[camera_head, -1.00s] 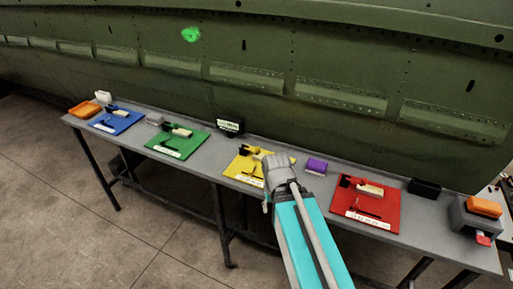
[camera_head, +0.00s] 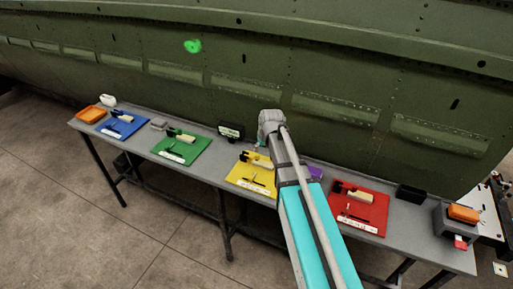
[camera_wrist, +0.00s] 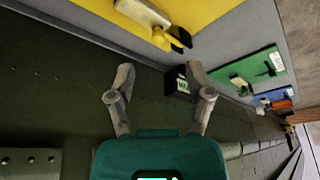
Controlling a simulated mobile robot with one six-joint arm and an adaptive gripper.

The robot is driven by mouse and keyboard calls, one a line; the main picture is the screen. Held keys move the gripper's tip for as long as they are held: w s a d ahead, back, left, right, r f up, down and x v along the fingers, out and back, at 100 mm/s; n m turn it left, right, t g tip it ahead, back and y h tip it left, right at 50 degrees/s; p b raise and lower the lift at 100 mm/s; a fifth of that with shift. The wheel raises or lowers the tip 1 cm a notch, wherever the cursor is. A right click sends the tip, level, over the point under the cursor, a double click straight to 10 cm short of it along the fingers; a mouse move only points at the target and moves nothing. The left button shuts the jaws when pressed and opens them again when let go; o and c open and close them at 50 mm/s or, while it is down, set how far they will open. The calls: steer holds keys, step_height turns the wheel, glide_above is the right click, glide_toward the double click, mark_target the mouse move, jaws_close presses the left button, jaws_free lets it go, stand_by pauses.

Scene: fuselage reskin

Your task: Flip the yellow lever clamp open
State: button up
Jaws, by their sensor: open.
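The yellow board (camera_head: 243,180) lies on the grey bench, with the small yellow lever clamp (camera_head: 247,157) and a cream block (camera_head: 260,161) on it. In the wrist view the yellow board (camera_wrist: 215,8) is at the top, with the clamp's yellow and dark end (camera_wrist: 175,38) beside the cream block (camera_wrist: 143,12). I cannot tell the lever's position. My gripper (camera_wrist: 160,78) is open and apart from the clamp, with nothing held between its fingers. In the head view my arm covers the board's right side.
Green (camera_head: 180,148), blue (camera_head: 122,125) and red (camera_head: 358,210) boards share the bench (camera_head: 215,165). A black box (camera_head: 230,132) stands at the bench's back edge; it shows behind my fingers in the wrist view (camera_wrist: 178,82). The green fuselage wall (camera_head: 330,60) rises close behind.

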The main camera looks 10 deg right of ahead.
mark_target(257, 155)
steer(key=w+r, duration=0.1)
steer(key=w, duration=0.1)
steer(key=shift+w+d+r+t+p, duration=0.1)
steer(key=shift+w+r+t+p, duration=0.2)
steer(key=shift+r, duration=0.05)
steer(key=shift+f, duration=0.15)
steer(key=b+x, duration=1.2)
steer(key=x, duration=0.1)
steer(key=shift+f+b, duration=0.3)
steer(key=shift+b, duration=0.05)
stand_by(0.3)
stand_by(0.4)
jaws_close()
steer(key=shift+a, duration=0.25)
steer(key=shift+w+d+r, duration=0.1)
steer(key=shift+d, duration=0.2)
